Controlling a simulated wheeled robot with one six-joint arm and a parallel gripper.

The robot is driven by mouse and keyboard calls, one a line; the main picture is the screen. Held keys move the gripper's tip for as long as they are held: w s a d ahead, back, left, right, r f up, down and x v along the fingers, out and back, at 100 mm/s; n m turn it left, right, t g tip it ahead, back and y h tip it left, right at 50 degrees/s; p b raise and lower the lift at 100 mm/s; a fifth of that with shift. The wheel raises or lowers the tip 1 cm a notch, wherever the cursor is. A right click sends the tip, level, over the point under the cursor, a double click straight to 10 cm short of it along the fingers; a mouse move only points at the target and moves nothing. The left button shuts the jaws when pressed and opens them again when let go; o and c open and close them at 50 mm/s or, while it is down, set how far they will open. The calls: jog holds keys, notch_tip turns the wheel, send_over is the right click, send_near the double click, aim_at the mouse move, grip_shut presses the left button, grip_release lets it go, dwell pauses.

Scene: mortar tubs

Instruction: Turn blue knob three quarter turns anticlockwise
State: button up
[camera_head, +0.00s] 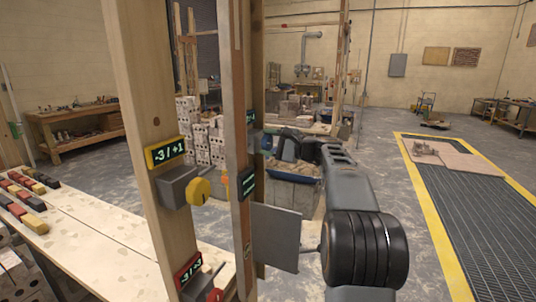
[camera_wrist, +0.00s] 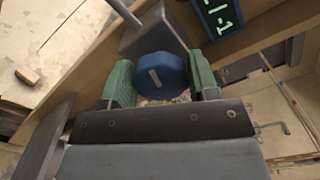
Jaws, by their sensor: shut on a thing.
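The blue knob (camera_wrist: 162,76), round with a pale mark on its face, shows in the wrist view on a grey box (camera_wrist: 155,35). The green-padded fingers of my gripper (camera_wrist: 161,82) stand on either side of it, shut on it. A blue-framed display (camera_wrist: 220,12) beside the box is cut off by the picture edge; a 1 after a dash is readable. In the head view my gripper (camera_head: 278,148) is at the second wooden post (camera_head: 238,100), and the blue knob cannot be made out there.
A worktop with coloured blocks (camera_head: 30,195) is at left. Open floor and a yellow-edged grating (camera_head: 470,215) lie right.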

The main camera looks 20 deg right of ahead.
jog(key=n+b, duration=0.4)
jog(key=n, duration=0.1)
jog(key=shift+f+n+b, duration=0.3)
jog(key=shift+f+b, duration=0.1)
jog(key=n+b, duration=0.3)
jog(key=n, duration=0.1)
jog(key=n+b, duration=0.2)
jog(key=n, duration=0.3)
jog(key=shift+n+b, duration=0.4)
jog(key=n+b, duration=0.1)
jog(key=n, duration=0.3)
jog(key=shift+w+d+n+b, duration=0.1)
jog(key=shift+n+b, duration=0.2)
jog(key=n+b, duration=0.1)
jog(key=n, duration=0.9)
jog(key=shift+w+d+b, duration=0.1)
jog(key=shift+b, duration=0.25)
jog(key=n, duration=0.5)
jog(key=shift+r, duration=0.1)
jog(key=shift+n, duration=2.2)
